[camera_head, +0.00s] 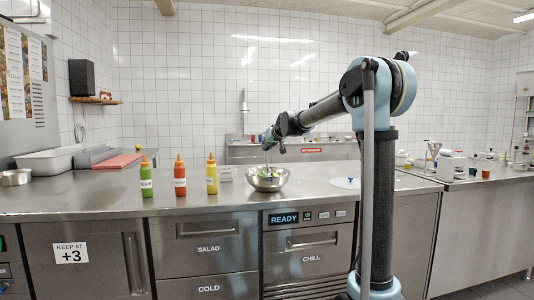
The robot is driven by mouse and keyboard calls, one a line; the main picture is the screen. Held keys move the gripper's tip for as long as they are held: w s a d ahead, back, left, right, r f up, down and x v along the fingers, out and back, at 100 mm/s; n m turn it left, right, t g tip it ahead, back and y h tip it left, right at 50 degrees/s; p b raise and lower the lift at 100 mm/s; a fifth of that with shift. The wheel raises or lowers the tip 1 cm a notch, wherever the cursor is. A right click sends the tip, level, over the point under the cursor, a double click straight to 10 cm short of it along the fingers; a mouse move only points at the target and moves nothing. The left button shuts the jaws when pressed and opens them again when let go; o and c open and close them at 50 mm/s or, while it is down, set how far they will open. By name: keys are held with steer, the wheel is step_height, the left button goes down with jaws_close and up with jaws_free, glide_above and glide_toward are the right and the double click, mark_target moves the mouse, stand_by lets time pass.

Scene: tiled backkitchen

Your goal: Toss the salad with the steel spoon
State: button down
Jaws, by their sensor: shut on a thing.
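A steel bowl (267,183) stands on the steel counter, with some green salad (272,172) showing inside it. My gripper (270,142) is above the bowl, at the end of my arm reaching in from the right. It is shut on the thin steel spoon (267,158), which points down towards the salad. The spoon's lower end is hidden in the bowl, so I cannot tell how deep it sits.
Green (146,178), red (180,176) and yellow (212,174) squeeze bottles stand left of the bowl. A red board (118,161), a white tub (46,162) and a small steel bowl (15,177) are at the far left. The counter front left of the bottles is clear.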

step_height(320, 180, up, 10)
stand_by(1.0)
stand_by(0.4)
